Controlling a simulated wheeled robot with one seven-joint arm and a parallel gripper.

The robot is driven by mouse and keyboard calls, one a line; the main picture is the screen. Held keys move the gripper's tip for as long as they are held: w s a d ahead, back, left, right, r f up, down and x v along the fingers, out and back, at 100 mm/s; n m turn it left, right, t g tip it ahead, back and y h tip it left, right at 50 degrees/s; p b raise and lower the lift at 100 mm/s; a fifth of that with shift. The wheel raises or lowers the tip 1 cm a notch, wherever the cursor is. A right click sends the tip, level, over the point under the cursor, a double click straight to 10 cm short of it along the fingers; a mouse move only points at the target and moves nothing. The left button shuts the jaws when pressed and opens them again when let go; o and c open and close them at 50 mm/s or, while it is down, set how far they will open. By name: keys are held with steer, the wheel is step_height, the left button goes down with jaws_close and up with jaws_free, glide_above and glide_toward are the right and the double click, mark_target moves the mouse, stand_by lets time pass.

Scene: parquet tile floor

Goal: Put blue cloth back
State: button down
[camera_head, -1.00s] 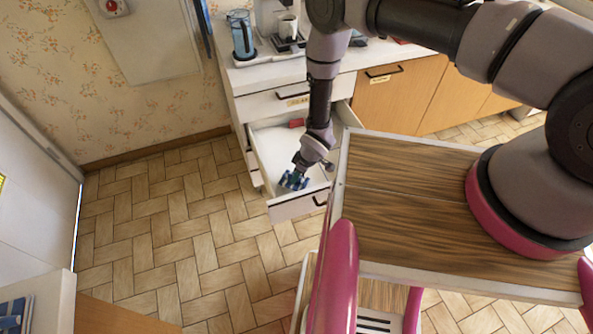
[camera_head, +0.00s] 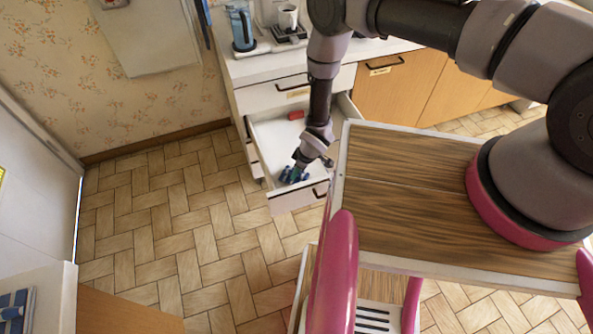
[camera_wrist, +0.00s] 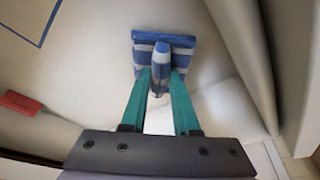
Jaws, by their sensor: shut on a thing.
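The blue cloth (camera_wrist: 184,42), striped blue and white, is pinched between the teal fingers of my gripper (camera_wrist: 161,80) in the wrist view. In the head view the cloth (camera_head: 287,174) shows small and dark at the front part of an open white drawer (camera_head: 268,147). My gripper (camera_head: 297,169) points down into that drawer and is shut on the cloth. In the wrist view the cloth is over or against the pale drawer interior. I cannot tell whether it touches the drawer floor.
A red object (camera_head: 296,114) lies further back in the drawer, also in the wrist view (camera_wrist: 20,103). A closed drawer (camera_head: 275,97) and counter are above. A wood-topped surface (camera_head: 400,165) is at right. Blue-striped material (camera_head: 15,308) shows at lower left. Floor left is clear.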

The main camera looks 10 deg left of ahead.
steer(key=shift+f, duration=0.3)
steer(key=c, duration=0.6)
jaws_free()
steer(key=shift+r, duration=1.45)
steer(key=shift+r, duration=0.1)
steer(key=shift+r, duration=1.9)
